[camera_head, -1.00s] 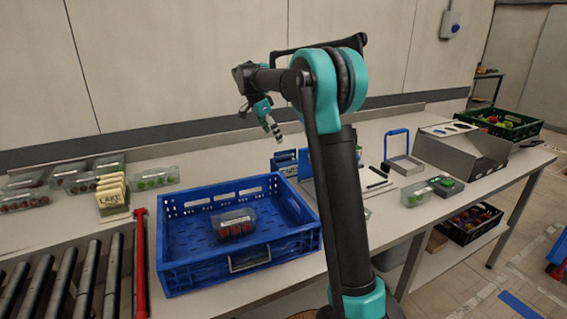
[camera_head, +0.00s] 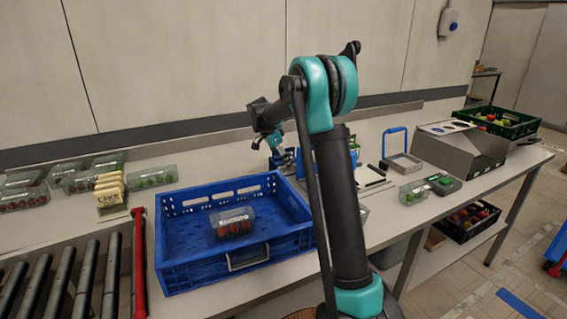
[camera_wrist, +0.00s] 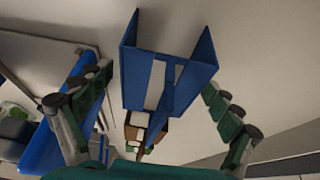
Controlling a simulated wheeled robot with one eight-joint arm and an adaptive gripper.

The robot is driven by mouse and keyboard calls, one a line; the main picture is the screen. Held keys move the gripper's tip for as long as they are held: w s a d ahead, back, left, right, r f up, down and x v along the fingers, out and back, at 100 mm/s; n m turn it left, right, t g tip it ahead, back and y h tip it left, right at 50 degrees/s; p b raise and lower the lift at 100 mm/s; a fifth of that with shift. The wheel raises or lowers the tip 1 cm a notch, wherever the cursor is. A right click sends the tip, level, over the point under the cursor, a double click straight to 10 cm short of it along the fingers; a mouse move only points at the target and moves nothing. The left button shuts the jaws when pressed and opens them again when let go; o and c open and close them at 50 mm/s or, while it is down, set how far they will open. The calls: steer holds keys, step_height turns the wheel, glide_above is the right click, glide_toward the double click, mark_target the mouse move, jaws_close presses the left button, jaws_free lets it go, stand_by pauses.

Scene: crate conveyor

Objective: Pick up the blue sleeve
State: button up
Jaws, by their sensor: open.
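The blue sleeve (camera_wrist: 207,52) shows in the middle of the wrist view as an open blue holder with white patches. In the head view, blue pieces that look like it (camera_head: 281,160) stand behind the blue crate, partly hidden by my arm. My gripper (camera_wrist: 158,82) is open, with one finger to each side of the sleeve in the wrist view. Gaps show between the fingers and the sleeve. In the head view my gripper (camera_head: 272,143) hangs just above the blue pieces. Whether anything touches cannot be told.
The blue crate (camera_head: 165,243) with a punnet (camera_head: 233,223) inside stands in front. A roller conveyor (camera_head: 60,290) is at left. Clear punnets (camera_head: 150,177) and a card stack (camera_head: 110,195) lie behind. A blue-handled frame (camera_head: 404,163) and a grey dispenser (camera_head: 462,152) stand to the right.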

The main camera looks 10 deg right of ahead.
steer(key=shift+w+d+f, duration=0.1)
steer(key=shift+d+f, duration=0.05)
steer(key=shift+f, duration=0.2)
steer(key=shift+c, duration=0.2)
steer(key=c, duration=0.8)
steer(key=shift+r, duration=0.15)
